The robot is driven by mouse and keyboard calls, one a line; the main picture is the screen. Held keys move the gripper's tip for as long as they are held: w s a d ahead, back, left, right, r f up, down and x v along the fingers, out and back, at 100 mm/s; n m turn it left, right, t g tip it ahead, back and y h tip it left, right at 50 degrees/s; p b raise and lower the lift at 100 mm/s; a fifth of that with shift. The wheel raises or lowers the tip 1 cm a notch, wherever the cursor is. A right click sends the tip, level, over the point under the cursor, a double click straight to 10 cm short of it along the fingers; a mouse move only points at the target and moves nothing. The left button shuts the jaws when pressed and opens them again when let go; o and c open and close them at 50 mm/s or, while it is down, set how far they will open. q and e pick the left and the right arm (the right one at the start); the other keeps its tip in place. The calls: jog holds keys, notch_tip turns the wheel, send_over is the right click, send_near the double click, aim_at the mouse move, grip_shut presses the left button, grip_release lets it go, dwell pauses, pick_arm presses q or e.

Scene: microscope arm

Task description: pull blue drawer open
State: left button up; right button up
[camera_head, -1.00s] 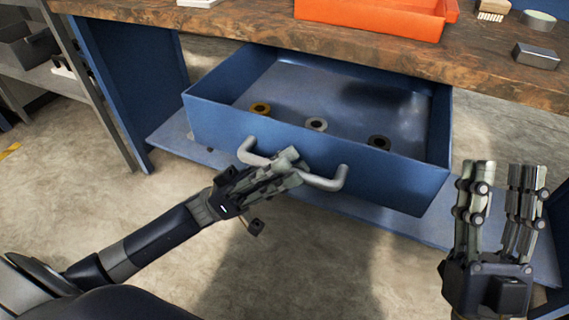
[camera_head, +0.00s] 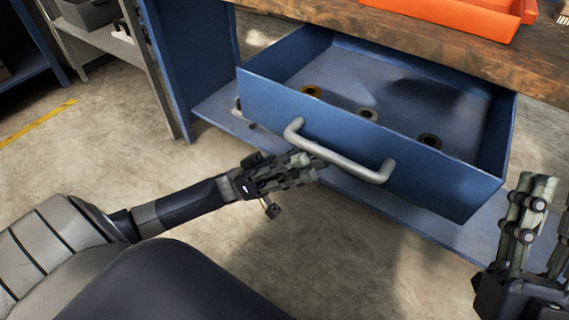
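The blue drawer (camera_head: 345,135) is pulled well out from under the wooden bench top, and its inside shows. Its grey bar handle (camera_head: 345,163) is on the front panel. My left gripper (camera_head: 314,167) is just below and left of the handle's middle. Its fingers lie near each other and seem not to be around the bar; whether they touch it I cannot tell. My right gripper (camera_head: 546,225) is at the lower right, fingers up and spread apart, empty and away from the drawer, partly cut off by the picture's edge.
Several rings lie in the drawer, among them a brass one (camera_head: 311,91) and a dark one (camera_head: 430,140). An orange tray (camera_head: 455,15) stands on the wooden bench top (camera_head: 400,45). A blue lower shelf (camera_head: 212,106) lies beneath. The concrete floor at left is clear.

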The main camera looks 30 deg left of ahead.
pick_arm(q)
jog(key=v, duration=0.6)
jog(key=shift+a+f, duration=0.25)
jog(key=shift+f, duration=0.05)
